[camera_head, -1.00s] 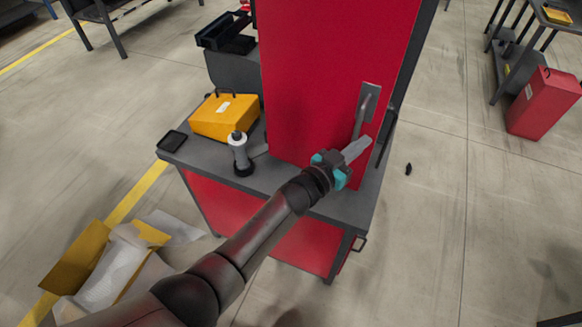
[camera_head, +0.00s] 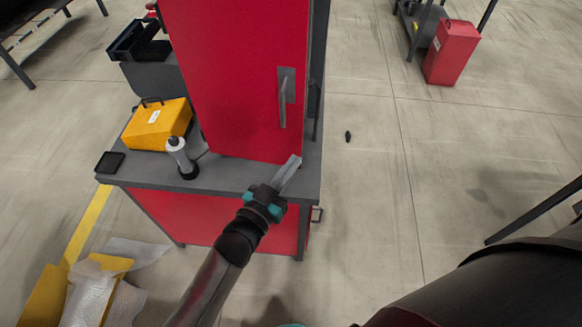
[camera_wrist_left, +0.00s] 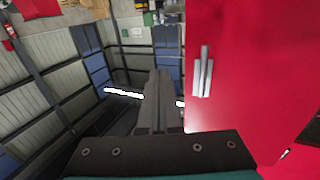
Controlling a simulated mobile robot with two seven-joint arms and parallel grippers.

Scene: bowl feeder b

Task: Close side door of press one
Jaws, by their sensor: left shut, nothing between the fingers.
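The red side door (camera_head: 235,80) of the press stands upright on a grey bench and carries a grey vertical handle (camera_head: 284,100) near its right edge. It looks flush or nearly flush with the dark frame, but I cannot tell whether it is fully shut. My left gripper (camera_head: 288,174) is shut and empty, below the handle near the bench's front edge, apart from the handle. In the left wrist view, the shut fingers (camera_wrist_left: 158,100) point beside the red door (camera_wrist_left: 260,60), with the handle (camera_wrist_left: 203,72) to their right. My right gripper is out of view.
Floor right of the bench is mostly clear.

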